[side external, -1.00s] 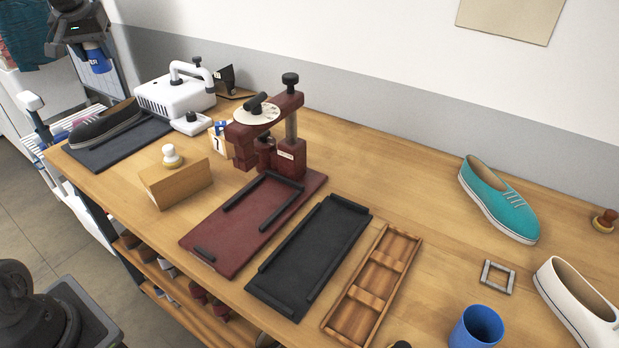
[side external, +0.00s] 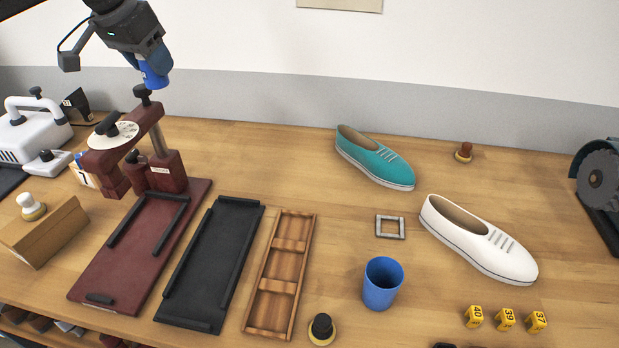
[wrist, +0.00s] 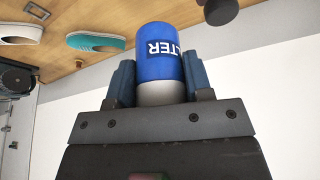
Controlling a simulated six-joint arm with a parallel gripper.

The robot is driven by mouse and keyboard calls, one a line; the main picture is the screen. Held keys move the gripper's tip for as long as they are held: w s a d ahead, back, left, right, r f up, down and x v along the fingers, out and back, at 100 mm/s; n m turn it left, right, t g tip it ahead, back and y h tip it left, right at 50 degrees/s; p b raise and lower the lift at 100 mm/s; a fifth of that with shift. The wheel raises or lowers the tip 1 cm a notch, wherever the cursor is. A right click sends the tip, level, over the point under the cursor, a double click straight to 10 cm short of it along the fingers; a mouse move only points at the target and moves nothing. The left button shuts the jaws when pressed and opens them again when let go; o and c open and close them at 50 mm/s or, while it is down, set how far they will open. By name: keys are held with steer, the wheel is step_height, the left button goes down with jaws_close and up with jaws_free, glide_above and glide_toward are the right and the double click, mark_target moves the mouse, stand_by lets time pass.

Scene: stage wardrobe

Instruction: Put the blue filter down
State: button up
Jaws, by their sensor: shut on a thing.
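The blue filter (wrist: 162,55) is a blue cylinder with a pale grey lower band and white lettering that ends in "LTER". My gripper (wrist: 158,85) is shut on it, with one finger on each side, in the wrist view. In the side view my gripper (side external: 148,62) is at the upper left, high above the bench. There the filter (side external: 154,76) shows below the jaws, in front of the wall and above the knob of the dark red press (side external: 150,150). It is clear of the bench top.
Two trays, black (side external: 212,260) and wooden (side external: 280,270), lie right of the press. A blue cup (side external: 383,283), a grey square frame (side external: 390,226), a teal shoe (side external: 375,158) and a white shoe (side external: 478,238) stand further right. Bare wood (side external: 300,180) lies behind the trays.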

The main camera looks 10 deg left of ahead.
steer(key=s+d+m+g+h, duration=0.1)
steer(key=s+d+m, duration=0.2)
steer(key=d, duration=0.8)
steer(key=s+d+m+h, duration=0.1)
steer(key=s+d+m, duration=0.25)
steer(key=d, duration=0.75)
step_height(320, 180, down, 18)
steer(key=shift+n, duration=0.45)
steer(key=s+d+f, duration=0.1)
steer(key=d+f, duration=0.1)
steer(key=d, duration=0.1)
steer(key=s+d+f, duration=0.1)
steer(key=d+f, duration=0.2)
steer(key=d, duration=0.1)
steer(key=s+d+f, duration=0.1)
steer(key=d+f, duration=0.2)
steer(key=d, duration=0.1)
steer(key=shift+d, duration=0.25)
steer(key=shift+f, duration=1.95)
steer(key=shift+f, duration=0.15)
steer(key=o, duration=0.9)
steer(key=shift+o, duration=0.2)
